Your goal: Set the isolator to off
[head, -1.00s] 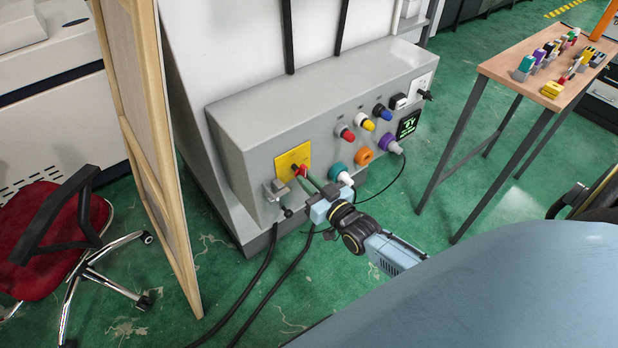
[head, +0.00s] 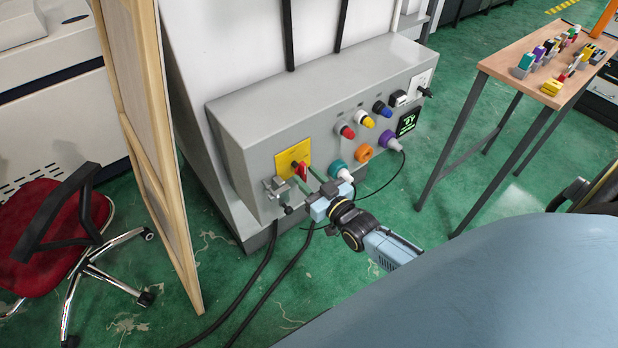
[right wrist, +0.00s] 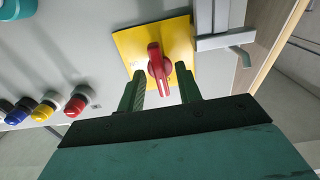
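The isolator is a red rotary handle (head: 303,171) on a yellow plate (head: 288,164) at the left of the grey machine box's front. In the right wrist view the handle (right wrist: 159,70) stands near upright on the plate (right wrist: 131,42), slightly tilted. My right gripper (head: 310,179) is open in front of the plate. In the right wrist view its two green fingers (right wrist: 160,82) are apart, one on each side of the handle, with a visible gap to it. My left gripper is not in view.
A metal latch (head: 277,190) sits beside the plate. Red, yellow and blue buttons (head: 347,131) and coloured connectors (head: 363,152) line the box (head: 240,140). A wooden-framed panel (head: 150,130) stands at left. A table with small parts (head: 530,62) is at right. Cables hang below the box.

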